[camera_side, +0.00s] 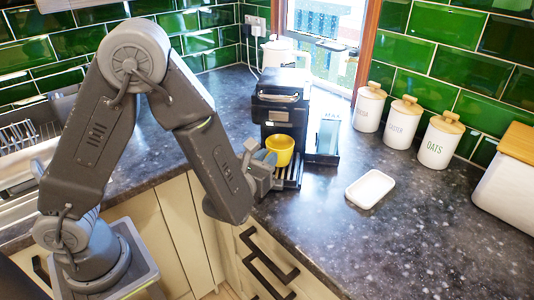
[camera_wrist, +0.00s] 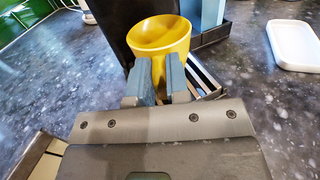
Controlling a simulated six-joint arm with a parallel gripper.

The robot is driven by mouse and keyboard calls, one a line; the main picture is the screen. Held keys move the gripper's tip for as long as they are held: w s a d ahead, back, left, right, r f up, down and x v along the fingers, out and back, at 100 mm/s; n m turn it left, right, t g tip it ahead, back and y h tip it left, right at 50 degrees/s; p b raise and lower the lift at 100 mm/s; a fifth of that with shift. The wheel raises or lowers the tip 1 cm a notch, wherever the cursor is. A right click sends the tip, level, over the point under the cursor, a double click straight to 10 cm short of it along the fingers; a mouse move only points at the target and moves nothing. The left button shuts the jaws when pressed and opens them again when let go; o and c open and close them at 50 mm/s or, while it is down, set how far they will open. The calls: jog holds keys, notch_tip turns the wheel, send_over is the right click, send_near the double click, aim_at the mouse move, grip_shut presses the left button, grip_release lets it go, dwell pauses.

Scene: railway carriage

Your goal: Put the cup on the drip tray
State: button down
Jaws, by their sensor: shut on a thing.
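The yellow cup (camera_side: 281,148) is upright at the front of the black coffee machine (camera_side: 279,107), over the slatted drip tray (camera_side: 293,178). My gripper (camera_side: 266,157) is shut on the near side of the cup. In the wrist view the two blue-grey fingers of my gripper (camera_wrist: 159,72) close on the cup (camera_wrist: 160,35), whose open top faces up and looks empty. Part of the drip tray (camera_wrist: 205,78) shows to the right of the fingers. The cup's base is hidden, so I cannot tell whether it touches the tray.
A clear water tank (camera_side: 324,137) stands beside the machine on its right. A white dish (camera_side: 370,189) lies on the dark counter farther right. Several lidded canisters (camera_side: 404,122) line the back wall, and a white kettle (camera_side: 284,53) stands behind. The right front counter is clear.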

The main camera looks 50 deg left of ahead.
jog(key=shift+f, duration=0.15)
jog(key=c, duration=1.1)
grip_release()
